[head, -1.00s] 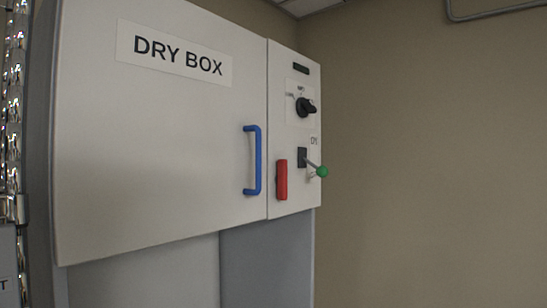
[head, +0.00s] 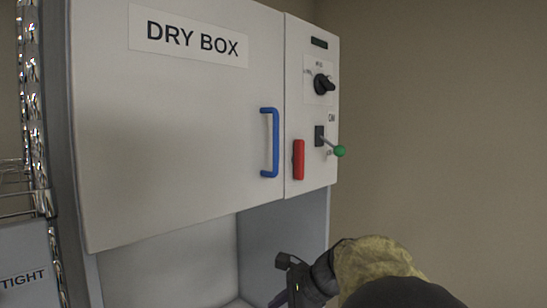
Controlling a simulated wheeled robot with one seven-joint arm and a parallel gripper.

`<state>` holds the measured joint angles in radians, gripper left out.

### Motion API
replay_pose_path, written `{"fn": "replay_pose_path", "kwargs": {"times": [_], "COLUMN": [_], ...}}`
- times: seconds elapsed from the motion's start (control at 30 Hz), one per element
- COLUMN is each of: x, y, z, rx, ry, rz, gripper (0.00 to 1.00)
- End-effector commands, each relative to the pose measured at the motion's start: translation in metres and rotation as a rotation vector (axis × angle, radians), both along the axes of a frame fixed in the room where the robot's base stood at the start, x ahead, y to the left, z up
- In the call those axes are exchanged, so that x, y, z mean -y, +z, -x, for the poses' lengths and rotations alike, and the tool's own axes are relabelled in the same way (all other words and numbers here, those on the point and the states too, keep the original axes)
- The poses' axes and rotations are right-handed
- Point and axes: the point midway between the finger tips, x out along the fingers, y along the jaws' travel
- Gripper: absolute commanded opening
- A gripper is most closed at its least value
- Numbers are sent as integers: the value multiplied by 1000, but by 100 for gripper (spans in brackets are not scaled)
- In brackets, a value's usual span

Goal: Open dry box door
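The dry box door (head: 180,110) is a white panel labelled "DRY BOX" and is shut. Its blue handle (head: 271,142) stands upright near the door's right edge. A red latch-like bar (head: 299,160) sits just right of the door edge on the control panel. My gripper (head: 285,285) shows in part at the bottom, below and slightly right of the blue handle and apart from it. The arm behind it has a tan cover. The fingers are dark and partly cut off by the frame, so their opening is unclear.
The control panel (head: 325,179) carries a black knob (head: 324,84) and a lever with a green ball (head: 339,151). A wire rack with a chrome post (head: 40,150) and a sign (head: 25,275) stands at the left. A bare wall is at the right.

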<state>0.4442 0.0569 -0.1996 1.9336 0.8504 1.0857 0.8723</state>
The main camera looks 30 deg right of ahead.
Motion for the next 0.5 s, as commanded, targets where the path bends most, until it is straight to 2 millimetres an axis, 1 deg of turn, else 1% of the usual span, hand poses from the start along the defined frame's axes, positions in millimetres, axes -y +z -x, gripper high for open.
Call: {"fn": "replay_pose_path", "kwargs": {"times": [0.03, 0.07, 0.1, 0.13, 0.17, 0.2, 0.27, 0.3, 0.4, 0.5], "x": [24, 35, 49, 60, 70, 83, 99, 107, 116, 118], "y": [46, 70, 103, 128, 153, 188, 236, 265, 320, 348], "z": [-5, -7, -7, -5, -2, 4, 18, 28, 54, 71], "rx": [41, 64, 99, 126, 153, 192, 243, 273, 323, 342], "ry": [-117, -174, -240, -282, -316, -351, -380, -385, -370, -346], "rz": [-115, -192, -289, -362, -432, -521, -644, -711, -831, -890], "gripper": [29, 29, 29, 29, 29, 29, 29, 29, 29, 29]}}
